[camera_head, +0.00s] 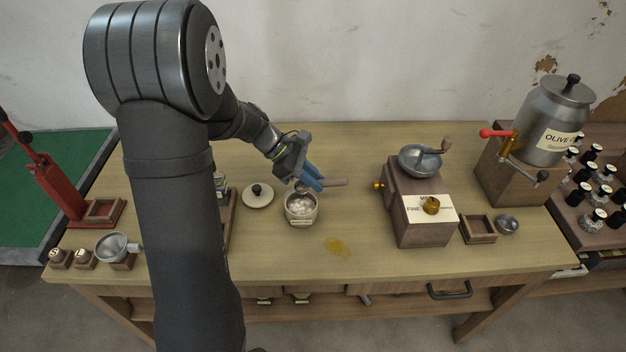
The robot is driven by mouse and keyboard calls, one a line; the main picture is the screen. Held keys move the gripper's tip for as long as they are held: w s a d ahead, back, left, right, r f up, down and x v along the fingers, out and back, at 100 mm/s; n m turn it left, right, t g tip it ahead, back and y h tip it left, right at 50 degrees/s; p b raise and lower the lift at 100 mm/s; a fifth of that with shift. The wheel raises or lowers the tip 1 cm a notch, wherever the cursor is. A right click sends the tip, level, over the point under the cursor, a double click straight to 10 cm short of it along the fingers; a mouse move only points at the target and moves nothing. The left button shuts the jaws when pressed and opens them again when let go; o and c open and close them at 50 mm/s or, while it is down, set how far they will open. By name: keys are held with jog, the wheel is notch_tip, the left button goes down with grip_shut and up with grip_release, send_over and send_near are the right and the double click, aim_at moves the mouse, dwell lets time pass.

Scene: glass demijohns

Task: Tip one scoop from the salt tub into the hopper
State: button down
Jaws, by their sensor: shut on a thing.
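The salt tub (300,221) is a small pale round pot, open, with whitish lumpy contents, near the middle of the table. The hopper (420,161) is the open metal bowl on top of the wooden mill (422,222), to the right of the gripper. Its inside is partly visible under a crank handle.
A pale lid (257,196) with a dark knob lies left of the tub. The olive oil canister (553,122) stands at the right, a red press (56,188) at the left. Table between tub and mill is mostly clear.

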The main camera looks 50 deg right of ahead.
jog(key=s+d+r+g+h, duration=0.4)
jog(key=s+d, duration=0.3)
jog(key=d, duration=0.4)
jog(key=s+d+r+g+h, duration=0.3)
jog(key=s+d, duration=0.4)
jog(key=d, duration=0.4)
jog(key=shift+s+r+n+g+h, duration=0.4)
jog(key=shift+r+g, duration=0.4)
jog(key=shift+r, duration=0.55)
dwell(0.4)
